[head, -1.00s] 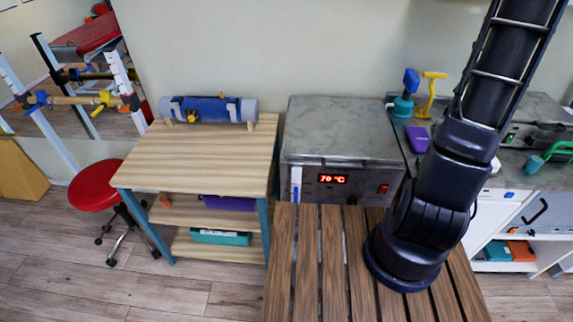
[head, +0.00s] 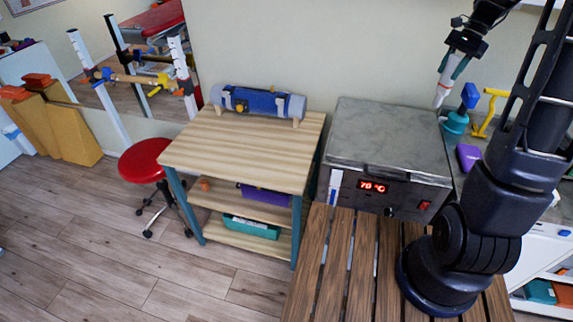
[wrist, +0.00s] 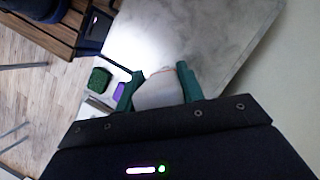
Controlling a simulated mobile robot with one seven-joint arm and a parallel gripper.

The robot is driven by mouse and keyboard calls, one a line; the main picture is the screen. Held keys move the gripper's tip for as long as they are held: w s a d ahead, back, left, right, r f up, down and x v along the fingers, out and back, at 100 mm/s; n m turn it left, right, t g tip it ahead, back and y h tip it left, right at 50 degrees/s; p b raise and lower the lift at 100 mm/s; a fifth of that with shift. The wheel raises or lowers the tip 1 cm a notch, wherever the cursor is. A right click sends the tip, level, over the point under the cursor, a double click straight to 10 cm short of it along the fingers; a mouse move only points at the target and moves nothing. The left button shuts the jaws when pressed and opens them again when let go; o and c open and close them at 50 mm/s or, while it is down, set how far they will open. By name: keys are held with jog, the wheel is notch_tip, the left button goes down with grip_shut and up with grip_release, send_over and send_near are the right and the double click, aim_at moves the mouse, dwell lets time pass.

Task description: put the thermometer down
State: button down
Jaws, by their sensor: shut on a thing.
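My gripper (head: 456,68) is at the upper right of the head view, above the back right of the grey metal-topped unit. Its teal fingers are shut on a white object, which I take to be the thermometer (head: 442,92); it hangs tilted downward, apart from any surface as far as I can tell. In the wrist view the white body of the thermometer (wrist: 158,92) sits between the two teal fingers (wrist: 160,88). Its far end is hard to make out there.
The metal-topped unit (head: 390,135) shows 70 °C. Left of it, a wooden shelf table (head: 250,150) carries a blue and grey cylinder (head: 258,102) at its back; its front is bare. A teal-blue item (head: 457,120), yellow item (head: 489,110) and purple item (head: 468,156) stand at right.

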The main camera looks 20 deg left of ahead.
jog(key=w+n+g+h, duration=0.1)
jog(key=w+n+h, duration=0.2)
jog(key=w+n, duration=0.85)
jog(key=w+a+f+m+y, duration=0.15)
jog(key=a+m, duration=0.35)
jog(key=a, duration=0.9)
jog(key=s+a+f+m+t+y, duration=0.15)
jog(key=s+a+m, duration=0.35)
jog(key=s+a, duration=0.55)
jog(key=s+a+f+m+t, duration=0.15)
jog(key=s+a+m, duration=0.5)
jog(key=a, duration=0.75)
jog(key=s+a+f+m+t+y, duration=0.1)
jog(key=s+a+f+m, duration=0.2)
jog(key=s+a, duration=0.85)
notch_tip(320, 180, down, 20)
jog(key=shift+w+a+r, duration=0.2)
jog(key=shift+a+r, duration=0.05)
jog(key=shift+a, duration=0.15)
jog(key=c, duration=0.9)
grip_release()
jog(key=shift+f, duration=0.1)
